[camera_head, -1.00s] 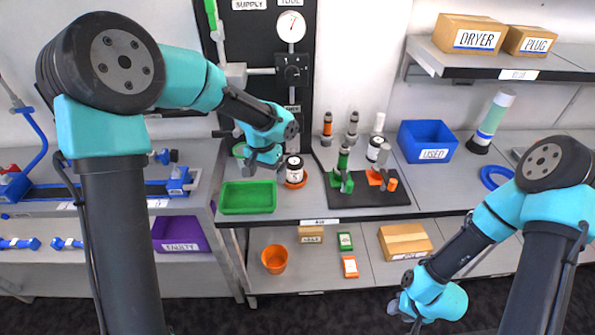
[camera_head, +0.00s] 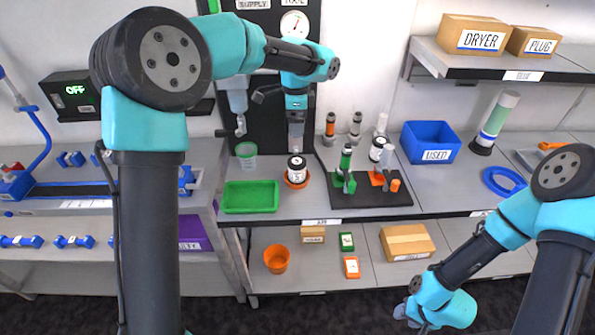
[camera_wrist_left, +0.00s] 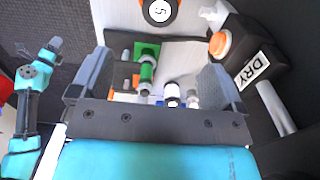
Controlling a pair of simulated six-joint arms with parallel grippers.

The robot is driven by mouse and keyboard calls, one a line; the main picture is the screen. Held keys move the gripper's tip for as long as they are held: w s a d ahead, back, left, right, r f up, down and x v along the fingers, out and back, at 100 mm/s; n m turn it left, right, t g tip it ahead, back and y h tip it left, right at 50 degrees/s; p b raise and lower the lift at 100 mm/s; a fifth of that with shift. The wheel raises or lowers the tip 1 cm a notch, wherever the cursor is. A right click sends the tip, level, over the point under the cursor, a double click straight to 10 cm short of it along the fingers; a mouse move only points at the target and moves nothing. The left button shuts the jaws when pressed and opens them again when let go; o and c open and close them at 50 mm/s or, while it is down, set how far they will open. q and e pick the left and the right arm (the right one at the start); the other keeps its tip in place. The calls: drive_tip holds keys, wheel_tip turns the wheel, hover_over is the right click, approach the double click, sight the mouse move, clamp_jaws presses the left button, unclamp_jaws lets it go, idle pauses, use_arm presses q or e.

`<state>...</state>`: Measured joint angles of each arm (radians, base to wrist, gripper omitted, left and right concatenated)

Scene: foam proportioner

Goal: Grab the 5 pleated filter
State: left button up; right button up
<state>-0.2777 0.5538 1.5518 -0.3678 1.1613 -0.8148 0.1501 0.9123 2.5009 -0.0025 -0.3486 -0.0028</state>
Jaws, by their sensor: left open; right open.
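A short white-and-black filter (camera_head: 296,164) sits on an orange base on the bench, right of the green tray. In the left wrist view its round face (camera_wrist_left: 160,11) reads 5 and is cut by the top edge. My left gripper (camera_head: 296,142) points down just above this filter in the head view. In the left wrist view its fingers (camera_wrist_left: 158,68) are apart with nothing held between them.
The green tray (camera_head: 251,197) and a clear cup (camera_head: 246,155) are left of the filter. The black board (camera_head: 392,199) with green and orange fixtures is right. Several slim cylinders stand behind it. A blue USED bin (camera_head: 431,142) is farther right.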

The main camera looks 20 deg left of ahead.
sight(297, 161)
use_arm(q)
wheel_tip(297, 161, down, 12)
drive_tip(key=shift+f, duration=0.15)
idle(0.5)
drive_tip(key=shift+w+d+f, duration=0.1)
drive_tip(key=shift+f, duration=2.5)
drive_tip(key=shift+c, duration=0.2)
drive_tip(key=c, duration=1)
drive_tip(key=shift+r, duration=0.1)
